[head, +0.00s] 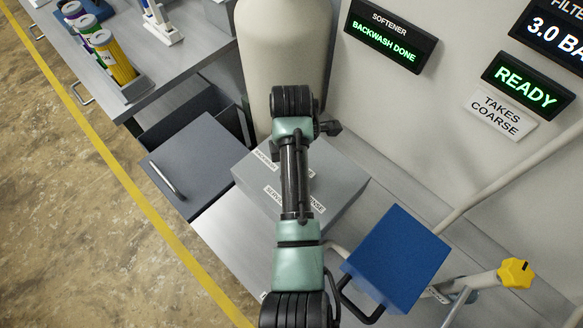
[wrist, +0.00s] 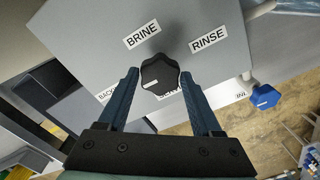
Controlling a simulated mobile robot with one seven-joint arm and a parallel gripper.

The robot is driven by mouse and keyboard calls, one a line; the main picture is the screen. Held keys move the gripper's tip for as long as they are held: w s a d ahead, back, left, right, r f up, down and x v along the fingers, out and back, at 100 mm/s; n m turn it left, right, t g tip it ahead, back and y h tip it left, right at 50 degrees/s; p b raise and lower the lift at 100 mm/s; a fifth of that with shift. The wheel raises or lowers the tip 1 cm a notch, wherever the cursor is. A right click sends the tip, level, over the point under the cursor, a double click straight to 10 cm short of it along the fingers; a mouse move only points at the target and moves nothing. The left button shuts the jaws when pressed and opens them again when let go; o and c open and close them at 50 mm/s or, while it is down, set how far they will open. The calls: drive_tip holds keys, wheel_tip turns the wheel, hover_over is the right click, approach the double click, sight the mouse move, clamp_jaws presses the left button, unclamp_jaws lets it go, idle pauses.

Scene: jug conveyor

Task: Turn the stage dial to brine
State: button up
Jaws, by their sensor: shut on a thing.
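The stage dial (wrist: 160,70) is a black knob on the grey softener box, with a white pointer mark on its lower-left part. The mark points toward the partly hidden label starting "BACK". The BRINE label (wrist: 142,34) is above left of the dial, and the RINSE label (wrist: 208,38) above right. Another label below the dial is mostly covered. My gripper (wrist: 159,76) has its two blue fingers on either side of the dial and is shut on it. In the head view the grey box (head: 340,197) shows, but my arm hides the dial and gripper.
The softener display (head: 389,34) reads "BACKWASH DONE". A blue-lidded box (head: 397,258) and a yellow knob (head: 515,273) are at the right. A grey drawer unit (head: 195,165) and a bench with several coloured cylinders (head: 115,57) are at the left. The floor further left is clear.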

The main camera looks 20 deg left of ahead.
drive_tip(key=shift+r, duration=0.1)
drive_tip(key=m+p, duration=0.2)
drive_tip(key=m, duration=0.2)
drive_tip(key=shift+r, duration=0.1)
drive_tip(key=m+p, duration=0.2)
drive_tip(key=m, duration=0.2)
drive_tip(key=m+p, duration=0.1)
drive_tip(key=m, duration=0.4)
drive_tip(key=shift+p, duration=0.3)
drive_tip(key=shift+m+p, duration=0.45)
drive_tip(key=shift+m, duration=1.75)
drive_tip(key=o, duration=1.4)
drive_tip(key=shift+c, duration=0.2)
